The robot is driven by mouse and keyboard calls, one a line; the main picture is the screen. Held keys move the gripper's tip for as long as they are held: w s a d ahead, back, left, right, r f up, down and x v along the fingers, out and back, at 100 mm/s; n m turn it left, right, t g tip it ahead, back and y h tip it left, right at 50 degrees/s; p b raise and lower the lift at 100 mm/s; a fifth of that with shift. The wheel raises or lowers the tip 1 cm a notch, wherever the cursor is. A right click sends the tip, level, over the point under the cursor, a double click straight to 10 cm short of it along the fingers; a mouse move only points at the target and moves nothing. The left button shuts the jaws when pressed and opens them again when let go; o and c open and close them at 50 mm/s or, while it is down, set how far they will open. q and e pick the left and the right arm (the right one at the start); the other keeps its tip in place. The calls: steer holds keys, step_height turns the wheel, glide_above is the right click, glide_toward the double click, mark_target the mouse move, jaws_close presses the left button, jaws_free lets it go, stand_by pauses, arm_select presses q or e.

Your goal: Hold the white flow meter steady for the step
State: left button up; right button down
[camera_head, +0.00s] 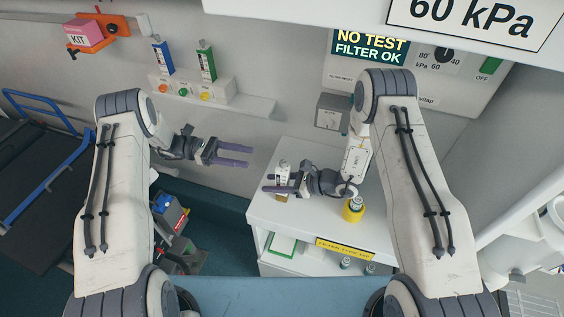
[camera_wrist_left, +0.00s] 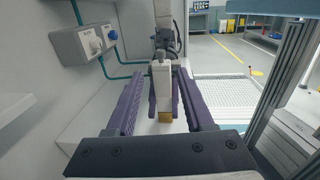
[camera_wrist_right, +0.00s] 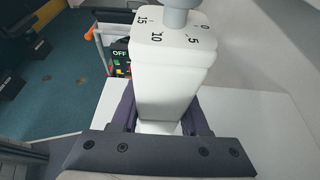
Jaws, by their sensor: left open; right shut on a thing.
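The white flow meter (camera_head: 283,169) stands upright at the left part of the white cabinet top (camera_head: 310,222). Its scale numbers and grey knob show close up in the right wrist view (camera_wrist_right: 170,70). My right gripper (camera_head: 276,187) is shut on its body, with a purple finger on each side. A brass-coloured foot shows under the meter in the left wrist view (camera_wrist_left: 165,117). My left gripper (camera_head: 249,155) is open and empty, to the left of the meter and apart from it, with its fingers pointing toward it. Whether the foot touches the cabinet top is unclear.
A wall shelf (camera_head: 250,103) with blue and green cartons is behind my left gripper. A grey wall box (camera_head: 332,113) is behind the cabinet. The front of the cabinet top is mostly clear.

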mark_target(283, 161)
arm_select(q)
steer(key=x, duration=1.1)
steer(key=shift+d, duration=0.35)
steer(key=shift+c, duration=0.3)
jaws_close()
